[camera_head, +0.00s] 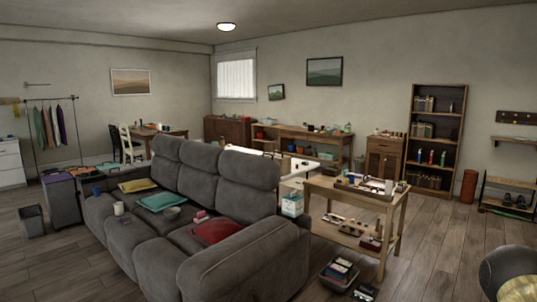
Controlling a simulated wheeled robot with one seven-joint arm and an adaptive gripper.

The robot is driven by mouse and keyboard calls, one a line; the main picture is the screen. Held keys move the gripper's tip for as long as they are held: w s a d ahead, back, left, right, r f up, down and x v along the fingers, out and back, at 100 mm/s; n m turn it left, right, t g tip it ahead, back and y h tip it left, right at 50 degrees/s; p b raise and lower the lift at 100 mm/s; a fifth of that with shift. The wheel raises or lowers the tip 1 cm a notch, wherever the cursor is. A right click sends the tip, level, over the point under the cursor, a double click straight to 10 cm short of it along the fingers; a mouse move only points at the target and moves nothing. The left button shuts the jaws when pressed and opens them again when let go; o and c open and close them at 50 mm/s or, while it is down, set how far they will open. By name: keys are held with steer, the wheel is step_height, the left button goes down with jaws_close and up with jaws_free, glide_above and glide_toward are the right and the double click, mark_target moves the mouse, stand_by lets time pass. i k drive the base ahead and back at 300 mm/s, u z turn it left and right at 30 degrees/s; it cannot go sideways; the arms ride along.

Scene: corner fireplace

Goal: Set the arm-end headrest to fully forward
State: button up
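A grey sofa (150,262) stands in the left and middle foreground with three upright back sections. The headrest nearest the thick padded armrest (232,258) is the right one (250,168). It looks upright and roughly in line with the back below it; its exact tilt is hard to tell. The middle headrest (201,157) and the left headrest (166,147) stand beside it, also upright.
Cushions and small items lie on the seats, including a red cushion (216,230). A wooden table (340,187) stands right of the sofa, with a filled crate (338,274) on the floor. A dark rounded object (505,265) is at the lower right. Bare floor lies between.

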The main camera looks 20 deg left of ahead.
mark_target(263, 173)
steer(key=i, duration=3.1)
steer(key=u, duration=1.6)
steer(key=i, duration=0.7)
steer(key=u, duration=0.05)
